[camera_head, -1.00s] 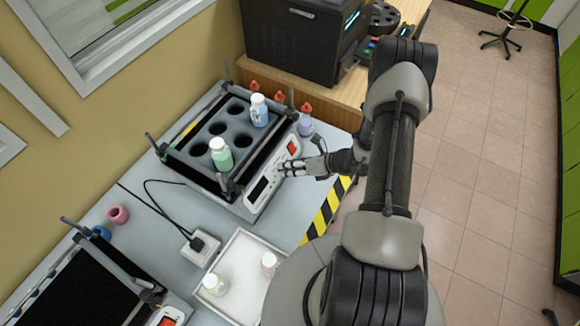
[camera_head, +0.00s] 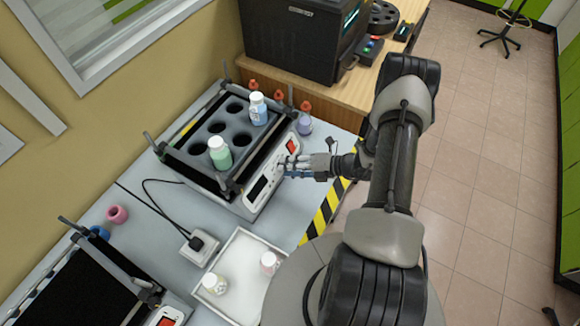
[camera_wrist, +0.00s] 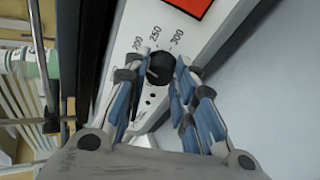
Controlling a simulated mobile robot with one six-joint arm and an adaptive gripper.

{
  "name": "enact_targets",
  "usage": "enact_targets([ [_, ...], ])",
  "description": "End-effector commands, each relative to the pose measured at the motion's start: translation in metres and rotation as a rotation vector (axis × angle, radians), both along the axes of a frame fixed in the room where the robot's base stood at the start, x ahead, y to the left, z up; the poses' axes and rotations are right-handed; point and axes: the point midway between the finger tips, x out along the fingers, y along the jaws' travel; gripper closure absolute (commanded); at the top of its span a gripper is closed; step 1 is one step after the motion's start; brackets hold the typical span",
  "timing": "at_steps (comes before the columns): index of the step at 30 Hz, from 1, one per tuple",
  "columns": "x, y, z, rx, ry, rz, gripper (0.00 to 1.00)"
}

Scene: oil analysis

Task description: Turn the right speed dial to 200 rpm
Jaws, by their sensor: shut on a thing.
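The right speed dial (camera_wrist: 160,68) is a small black knob on the white front panel of the shaker (camera_head: 262,209), with the printed marks 200, 250 and 300 around its far side. Where the dial's pointer stands cannot be made out. In the head view my gripper (camera_head: 284,166) reaches the panel from the right, between the red switch (camera_head: 292,146) and the dark display (camera_head: 259,188); the dial is hidden there.
A green-labelled bottle (camera_head: 219,153) and a blue-labelled bottle (camera_head: 258,109) stand in the shaker's rack. A white tray (camera_head: 246,249) with two small bottles lies in front. A purple bottle (camera_head: 304,119) stands behind my gripper. A second shaker (camera_head: 82,286) is at lower left.

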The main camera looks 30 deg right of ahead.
Motion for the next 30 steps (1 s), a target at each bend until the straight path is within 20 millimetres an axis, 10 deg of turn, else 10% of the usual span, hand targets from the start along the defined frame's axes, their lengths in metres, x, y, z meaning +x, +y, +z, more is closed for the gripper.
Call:
enact_targets([
  [19,0.0007,-0.0007,0.0001,0.035,0.022,-0.024,0.99],
  [20,0.0007,-0.0007,0.0001,0.035,0.022,-0.024,0.73],
  [30,0.0003,-0.0003,-0.0001,0.034,0.023,-0.024,0.55],
])
